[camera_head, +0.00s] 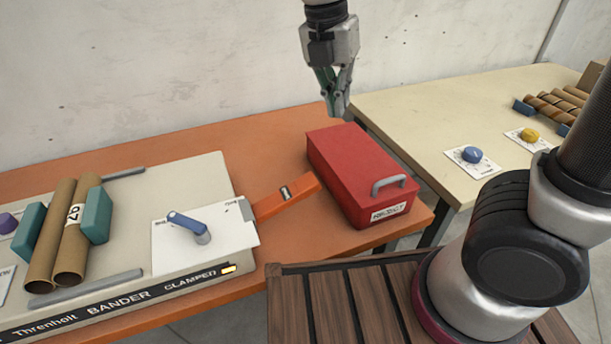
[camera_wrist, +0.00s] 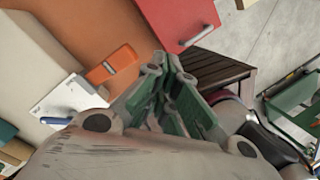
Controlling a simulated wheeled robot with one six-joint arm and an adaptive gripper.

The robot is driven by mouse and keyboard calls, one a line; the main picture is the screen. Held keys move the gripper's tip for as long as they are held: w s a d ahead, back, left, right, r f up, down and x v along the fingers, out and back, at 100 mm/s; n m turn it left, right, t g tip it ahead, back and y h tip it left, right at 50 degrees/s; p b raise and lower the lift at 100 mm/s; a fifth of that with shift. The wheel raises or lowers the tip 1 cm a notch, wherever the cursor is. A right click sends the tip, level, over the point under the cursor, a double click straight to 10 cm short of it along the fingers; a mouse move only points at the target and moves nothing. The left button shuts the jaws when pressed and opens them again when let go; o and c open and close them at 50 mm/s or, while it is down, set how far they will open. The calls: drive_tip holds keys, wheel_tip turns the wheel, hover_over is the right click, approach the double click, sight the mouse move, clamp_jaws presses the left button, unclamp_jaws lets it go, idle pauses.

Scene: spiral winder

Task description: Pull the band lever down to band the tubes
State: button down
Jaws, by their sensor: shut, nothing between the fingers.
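The bander (camera_head: 140,270) is a pale machine on the orange table. Two brown cardboard tubes (camera_head: 62,235) lie side by side on it between teal jaws (camera_head: 97,215). An orange lever (camera_head: 285,198) with a dark clip sticks out from its right side, tilted slightly up; it also shows in the wrist view (camera_wrist: 112,65). A blue handle (camera_head: 188,224) sits on the white plate. I cannot tell from labels which one is the band lever. My gripper (camera_head: 338,108) is shut and empty, high above the table's back edge, apart from both; its fingers show in the wrist view (camera_wrist: 172,70).
A red toolbox (camera_head: 350,165) with a grey handle stands right of the orange lever, below my gripper. A cream table (camera_head: 430,110) at the right holds more tubes (camera_head: 555,105), a blue knob (camera_head: 471,154) and a yellow knob (camera_head: 529,134). A lamp (camera_head: 229,268) glows beside "CLAMPED".

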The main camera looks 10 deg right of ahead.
sight(309, 185)
drive_tip(key=s+a+f+n, duration=0.1)
drive_tip(key=a+f+n, duration=0.1)
drive_tip(key=a+n, duration=0.3)
drive_tip(key=s+a+f+n+h, duration=0.1)
drive_tip(key=s+a+n, duration=0.1)
drive_tip(key=a+n, duration=0.2)
drive_tip(key=shift+a+f+n+t, duration=0.3)
drive_tip(key=shift+a+f+n, duration=0.1)
drive_tip(key=shift+a, duration=0.5)
drive_tip(key=x, duration=1.4)
drive_tip(key=shift+s+d+r, duration=0.1)
drive_tip(key=shift+d, duration=0.25)
